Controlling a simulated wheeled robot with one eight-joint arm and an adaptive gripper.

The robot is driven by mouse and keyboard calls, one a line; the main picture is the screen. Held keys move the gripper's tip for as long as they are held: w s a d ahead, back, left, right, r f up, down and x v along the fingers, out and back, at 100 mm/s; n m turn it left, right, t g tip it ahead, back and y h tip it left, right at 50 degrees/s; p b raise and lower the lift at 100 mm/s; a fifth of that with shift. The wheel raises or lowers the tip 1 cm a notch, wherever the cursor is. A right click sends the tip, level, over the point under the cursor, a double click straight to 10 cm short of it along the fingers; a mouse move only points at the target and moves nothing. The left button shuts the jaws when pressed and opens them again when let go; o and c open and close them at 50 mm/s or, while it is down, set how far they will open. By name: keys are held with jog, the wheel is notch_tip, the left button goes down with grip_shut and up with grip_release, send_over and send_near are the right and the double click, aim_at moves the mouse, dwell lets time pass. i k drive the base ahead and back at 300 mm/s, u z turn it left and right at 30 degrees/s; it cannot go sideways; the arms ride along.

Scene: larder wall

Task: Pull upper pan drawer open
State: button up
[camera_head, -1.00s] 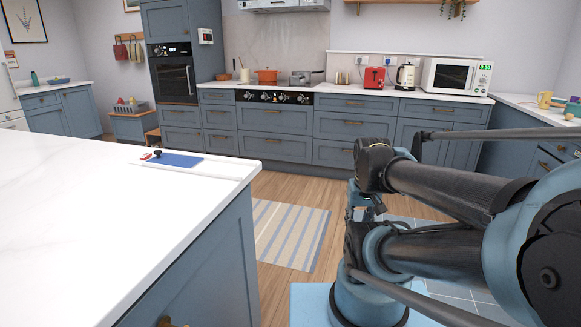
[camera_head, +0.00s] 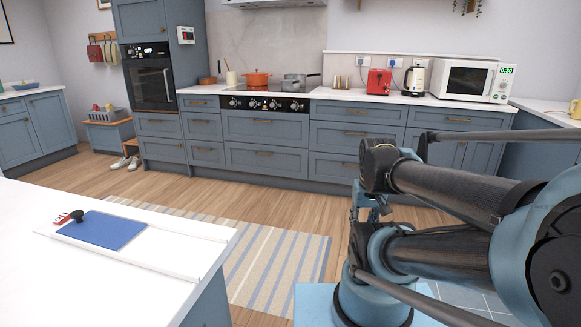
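Below the hob in the back run is a wide blue upper drawer (camera_head: 265,127) with a brass handle, and it is closed. A wide lower drawer (camera_head: 266,160) below it is closed too. To the right, another stack of wide drawers (camera_head: 356,133) is also closed. No label shows which stack holds pans. My arm is folded at the right, well short of the drawers. My gripper (camera_head: 368,208) seems to hang below the wrist, partly hidden by arm links. Its fingers cannot be made out, and it touches no drawer.
A white-topped island (camera_head: 100,285) with a blue board (camera_head: 102,230) fills the near left. A striped rug (camera_head: 280,262) lies on the clear wood floor before the drawers. An orange pot (camera_head: 257,80), grey pan (camera_head: 295,83), red toaster (camera_head: 379,82) and microwave (camera_head: 465,80) stand on the counter.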

aim_at(286, 129)
jog(key=u, duration=0.1)
jog(key=i, duration=2.25)
jog(key=u, duration=0.45)
jog(key=i, duration=1.65)
jog(key=u, duration=0.2)
